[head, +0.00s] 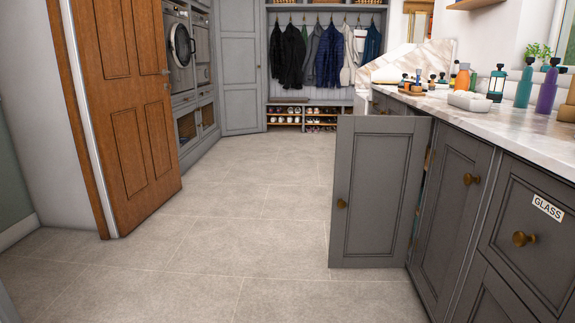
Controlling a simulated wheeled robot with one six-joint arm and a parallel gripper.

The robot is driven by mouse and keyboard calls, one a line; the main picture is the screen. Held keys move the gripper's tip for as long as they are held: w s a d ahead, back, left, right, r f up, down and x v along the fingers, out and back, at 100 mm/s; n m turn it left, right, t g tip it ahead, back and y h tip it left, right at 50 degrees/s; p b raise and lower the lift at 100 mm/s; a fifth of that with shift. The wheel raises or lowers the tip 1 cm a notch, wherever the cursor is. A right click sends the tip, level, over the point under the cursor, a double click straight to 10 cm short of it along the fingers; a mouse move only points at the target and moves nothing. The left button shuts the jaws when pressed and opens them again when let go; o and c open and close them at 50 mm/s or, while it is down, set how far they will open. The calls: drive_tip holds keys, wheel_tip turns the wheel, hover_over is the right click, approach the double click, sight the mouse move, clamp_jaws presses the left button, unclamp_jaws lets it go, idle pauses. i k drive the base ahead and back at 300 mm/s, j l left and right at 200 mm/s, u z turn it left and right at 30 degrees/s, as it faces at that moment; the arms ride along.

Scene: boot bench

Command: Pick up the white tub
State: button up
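A low white tub (468,101) with rounded edges sits on the marble-patterned countertop (475,118) at the right of the head view, close to the counter's front edge. Small bottles and tools stand behind it and to its left. What is inside the tub cannot be made out. My gripper is not in view.
A grey cabinet door (378,190) stands open into the floor space below the counter. A brown door (125,105) is open at left. The tiled floor (240,210) between is clear.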

sight(468, 105)
drive_tip(key=i+l, duration=0.15)
drive_tip(key=i, duration=0.25)
drive_tip(key=k+j, duration=0.15)
drive_tip(key=k, duration=0.2)
drive_tip(key=i+l, duration=0.1)
drive_tip(key=i, duration=0.4)
drive_tip(key=i+l+z, duration=0.1)
drive_tip(key=i+z, duration=0.15)
drive_tip(key=k, duration=0.25)
drive_tip(key=j+z, duration=0.05)
